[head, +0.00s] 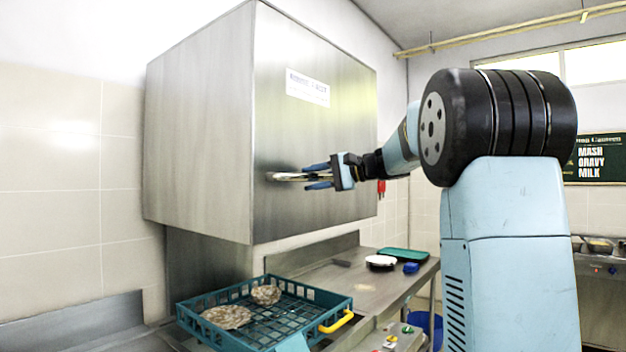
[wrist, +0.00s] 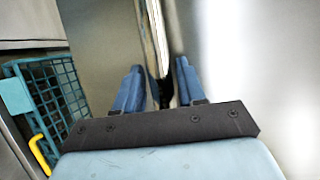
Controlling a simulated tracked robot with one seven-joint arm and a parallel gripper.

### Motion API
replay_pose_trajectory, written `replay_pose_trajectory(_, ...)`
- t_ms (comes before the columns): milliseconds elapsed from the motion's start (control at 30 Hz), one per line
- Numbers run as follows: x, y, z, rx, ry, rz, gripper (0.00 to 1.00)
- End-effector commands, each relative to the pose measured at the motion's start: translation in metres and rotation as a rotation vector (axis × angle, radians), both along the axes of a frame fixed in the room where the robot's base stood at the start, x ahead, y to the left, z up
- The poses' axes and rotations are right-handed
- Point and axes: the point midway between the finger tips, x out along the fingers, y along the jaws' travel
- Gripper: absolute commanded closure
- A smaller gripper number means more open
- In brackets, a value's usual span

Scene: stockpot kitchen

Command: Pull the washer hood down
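The washer hood (head: 200,130) is a large steel box, raised above a teal dish rack (head: 340,305). Its bar handle (head: 285,176) runs across the lower front face. My gripper (head: 318,176) is at the handle, with one blue finger above the bar and one below. In the wrist view the handle (wrist: 156,35) runs between the two fingers, with narrow gaps beside it. The gripper looks open around the bar and not closed on it. The fingertips' far ends are partly hidden by the bar.
A steel counter (head: 345,285) to the right bears a white plate (head: 381,261), a blue item (head: 411,267) and a green tray (head: 402,254). Space between hood and rack is open.

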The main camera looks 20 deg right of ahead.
Motion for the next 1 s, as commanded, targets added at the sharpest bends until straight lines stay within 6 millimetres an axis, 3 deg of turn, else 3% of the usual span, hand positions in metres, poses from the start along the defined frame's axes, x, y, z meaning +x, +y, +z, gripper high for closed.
replay_pose_trajectory(400, 0.0, -0.001, 0.0, 0.0, 0.001, -0.001, 1.0)
replay_pose_trajectory(767, 0.0, 0.001, -0.002, 0.0, 0.001, 0.0, 1.0)
replay_pose_trajectory(1000, 0.0, 0.006, -0.028, 0.003, 0.007, 0.009, 1.0)
